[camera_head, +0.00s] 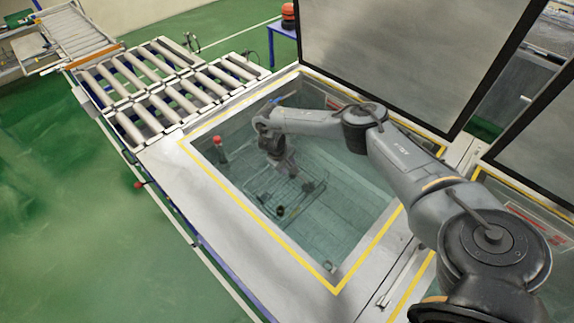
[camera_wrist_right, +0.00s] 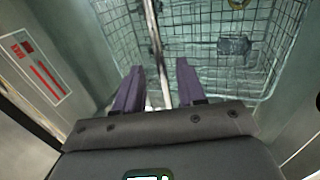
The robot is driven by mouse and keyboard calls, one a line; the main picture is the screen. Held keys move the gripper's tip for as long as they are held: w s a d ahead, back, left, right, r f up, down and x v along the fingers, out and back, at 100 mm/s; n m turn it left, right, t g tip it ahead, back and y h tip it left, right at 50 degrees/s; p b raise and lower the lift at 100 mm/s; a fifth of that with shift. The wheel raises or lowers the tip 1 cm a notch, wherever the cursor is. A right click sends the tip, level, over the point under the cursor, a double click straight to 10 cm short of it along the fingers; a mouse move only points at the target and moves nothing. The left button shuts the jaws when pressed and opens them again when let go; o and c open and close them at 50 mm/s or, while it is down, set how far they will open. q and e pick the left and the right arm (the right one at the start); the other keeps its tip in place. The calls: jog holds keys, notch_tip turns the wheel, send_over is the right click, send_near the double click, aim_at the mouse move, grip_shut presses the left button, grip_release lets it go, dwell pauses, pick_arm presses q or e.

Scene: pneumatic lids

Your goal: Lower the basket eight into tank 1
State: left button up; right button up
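The wire basket (camera_head: 292,190) is down inside the tank (camera_head: 222,190), in the greenish water. It holds a few small dark parts. In the right wrist view its mesh (camera_wrist_right: 215,75) lies below my fingers. A thin bar, likely its handle (camera_wrist_right: 155,35), runs between the fingers. My right gripper (camera_head: 287,172) reaches down into the tank over the basket. In the wrist view its two purple fingers (camera_wrist_right: 160,85) stand apart on either side of the bar, with gaps visible beside it. I cannot tell whether the basket rests on the bottom. My left gripper is not in view.
A red-capped item (camera_head: 219,148) stands at the tank's left wall. A raised lid (camera_head: 395,55) stands behind the tank, with another lid (camera_head: 540,150) at the right. A roller conveyor (camera_head: 165,90) is at the back left. My right arm crosses the tank's right side.

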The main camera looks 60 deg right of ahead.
jog(key=s+d+p+v, duration=0.1)
jog(key=d+p+v, duration=0.1)
jog(key=p+v, duration=0.7)
jog(key=s+d+r+p+v, duration=0.1)
jog(key=p+v, duration=0.8)
jog(key=v, duration=0.3)
jog(key=shift+w+d+r+p, duration=0.25)
jog(key=shift+w+r+p, duration=0.15)
jog(key=shift+w+r, duration=0.15)
